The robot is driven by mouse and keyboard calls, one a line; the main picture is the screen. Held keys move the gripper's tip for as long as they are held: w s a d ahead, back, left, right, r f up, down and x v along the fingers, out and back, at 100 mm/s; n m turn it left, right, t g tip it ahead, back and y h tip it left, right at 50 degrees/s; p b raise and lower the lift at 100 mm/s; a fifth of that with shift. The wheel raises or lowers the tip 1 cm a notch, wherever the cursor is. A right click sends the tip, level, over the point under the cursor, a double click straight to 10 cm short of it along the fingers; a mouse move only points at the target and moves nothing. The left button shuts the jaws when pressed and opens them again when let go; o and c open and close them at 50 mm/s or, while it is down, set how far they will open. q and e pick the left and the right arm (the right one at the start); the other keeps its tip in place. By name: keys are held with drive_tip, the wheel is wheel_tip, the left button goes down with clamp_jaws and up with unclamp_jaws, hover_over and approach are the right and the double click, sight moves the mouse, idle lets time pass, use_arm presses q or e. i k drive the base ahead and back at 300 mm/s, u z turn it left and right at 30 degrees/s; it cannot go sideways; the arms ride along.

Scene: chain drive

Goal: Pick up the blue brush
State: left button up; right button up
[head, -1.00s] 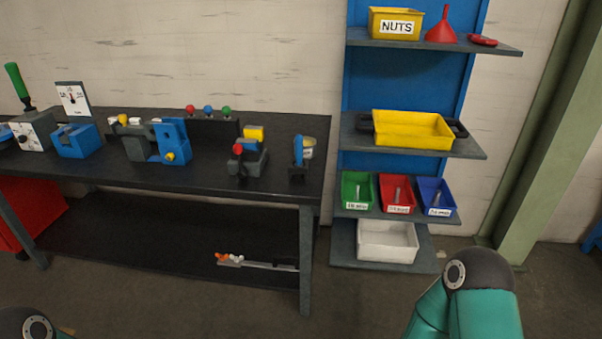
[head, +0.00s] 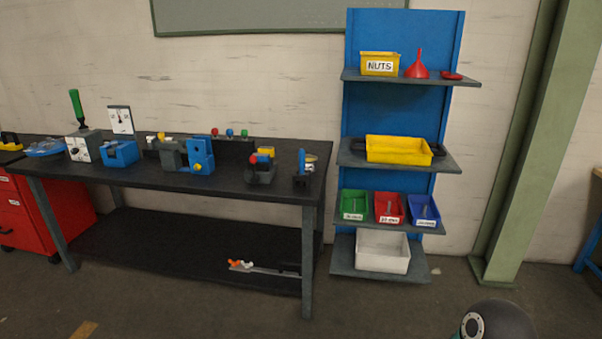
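Neither of my grippers is in view. Only a dark, rounded joint of my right arm shows at the bottom right.
A shelf rack (head: 451,165) right of the bench holds a NUTS bin (head: 380,65), a red funnel (head: 417,67), a yellow tray (head: 398,150), small coloured bins and a white bin (head: 383,262). A red cabinet (head: 30,222) stands left. Floor in front is clear.

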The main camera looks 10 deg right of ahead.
sight(302, 153)
drive_tip(key=u, duration=0.45)
drive_tip(key=i, duration=2.1)
drive_tip(key=z, duration=0.6)
